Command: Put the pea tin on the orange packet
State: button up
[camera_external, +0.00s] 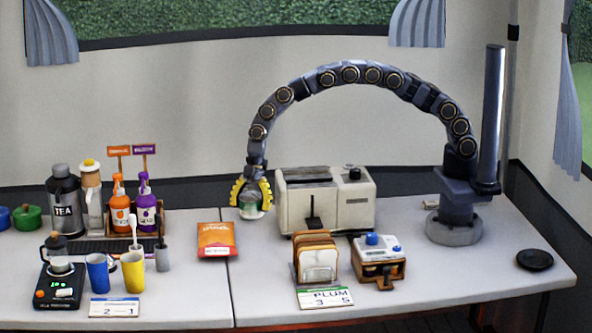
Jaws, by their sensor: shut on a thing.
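The orange packet (216,239) lies flat on the counter, left of the middle, close to the seam between two table tops. My gripper (251,199) has yellow fingers and hangs down to the right of the packet and behind it. It is shut on a small green and white tin (251,207), which looks like the pea tin. The fingers cover the sides of the tin, and its label cannot be read. The tin is beside the packet, apart from it. I cannot tell whether its bottom touches the counter.
A cream toaster (355,207) stands just right of my gripper. A toast rack (315,258) and a brown caddy (378,272) stand in front of it. Orange (120,216) and purple (147,212) bottles, with blue (98,272) and yellow (132,270) mugs, stand left of the packet.

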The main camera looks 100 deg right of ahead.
jog(key=s+d+r+m, duration=0.2)
jog(key=s+d, duration=0.1)
jog(key=d, duration=0.3)
jog(key=m+t, duration=0.2)
send_over(222, 234)
jog(key=s, duration=0.1)
jog(key=shift+h, duration=0.4)
jog(key=f, duration=0.7)
jog(key=shift+s+d+f, duration=0.15)
jog(key=shift+d+f, duration=0.1)
jog(key=shift+d, duration=0.1)
jog(key=shift+w+f, duration=0.2)
jog(key=shift+f, duration=1.65)
jog(key=shift+f, duration=0.1)
jog(key=o, duration=1.2)
jog(key=shift+c, duration=0.2)
